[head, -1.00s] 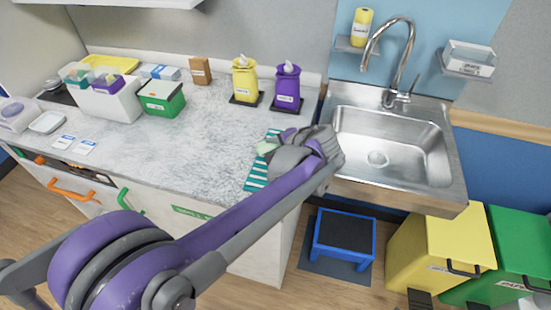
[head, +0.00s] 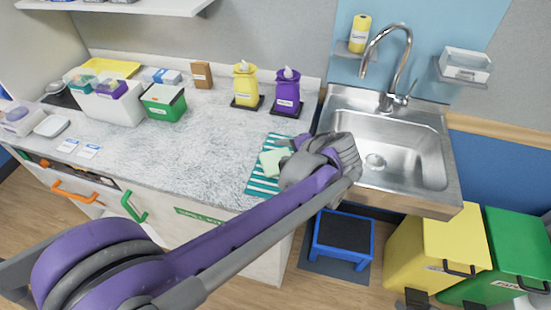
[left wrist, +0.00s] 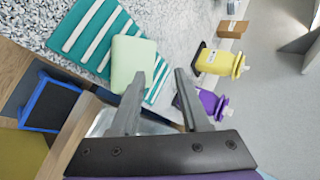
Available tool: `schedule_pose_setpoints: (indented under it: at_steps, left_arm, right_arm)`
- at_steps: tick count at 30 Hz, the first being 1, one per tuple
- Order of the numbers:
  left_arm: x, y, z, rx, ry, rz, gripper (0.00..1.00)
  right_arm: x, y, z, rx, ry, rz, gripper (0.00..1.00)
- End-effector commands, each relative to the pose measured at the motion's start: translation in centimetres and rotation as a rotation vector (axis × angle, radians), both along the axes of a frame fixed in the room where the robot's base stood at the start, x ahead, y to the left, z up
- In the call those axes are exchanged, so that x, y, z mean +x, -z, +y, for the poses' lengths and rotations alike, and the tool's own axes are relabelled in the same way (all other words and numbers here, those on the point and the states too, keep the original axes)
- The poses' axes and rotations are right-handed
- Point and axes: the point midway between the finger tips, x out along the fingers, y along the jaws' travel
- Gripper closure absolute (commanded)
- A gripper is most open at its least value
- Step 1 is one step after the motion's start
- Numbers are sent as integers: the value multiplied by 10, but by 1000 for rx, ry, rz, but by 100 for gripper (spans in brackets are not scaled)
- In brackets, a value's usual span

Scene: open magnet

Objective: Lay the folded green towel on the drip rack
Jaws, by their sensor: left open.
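The folded light green towel (head: 272,162) lies flat on the teal-and-white striped drip rack (head: 262,185) at the counter's right end, left of the sink. In the left wrist view the towel (left wrist: 132,62) rests across the stripes of the rack (left wrist: 88,32). My left gripper (head: 294,150) is just right of the towel in the head view and hides part of the rack. In the left wrist view my left gripper (left wrist: 158,76) is open, with nothing between its fingers. One finger overlaps the towel's edge in that view; I cannot tell whether they touch. My right gripper is not in view.
A yellow dispenser (head: 245,85) and a purple dispenser (head: 287,92) stand behind the rack. The steel sink (head: 425,150) is to the right, with its tap (head: 388,65). A green box (head: 163,103) stands at left. The middle of the counter is clear.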

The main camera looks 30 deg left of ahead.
Motion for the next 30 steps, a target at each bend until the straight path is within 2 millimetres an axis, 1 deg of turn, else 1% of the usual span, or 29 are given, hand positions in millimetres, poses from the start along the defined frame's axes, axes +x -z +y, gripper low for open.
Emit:
schedule_pose_setpoints:
  at_steps: [1,4,14,17,20,27,30]
  left_arm:
    - [-1,-6,-5,0,2,0,54]
    - [-4,-11,-10,0,2,0,54]
    - [-5,-11,-12,0,-1,1,54]
    - [-5,-14,-12,0,0,0,54]
    - [-6,-26,-15,1,1,-1,54]
    - [-9,-75,-27,1,2,-8,54]
    - [-11,-91,-31,0,0,-6,54]
  right_arm:
    - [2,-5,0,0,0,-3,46]
    - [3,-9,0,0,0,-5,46]
    - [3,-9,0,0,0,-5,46]
    - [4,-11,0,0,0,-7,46]
    - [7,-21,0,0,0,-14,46]
    - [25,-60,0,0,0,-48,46]
    - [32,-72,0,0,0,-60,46]
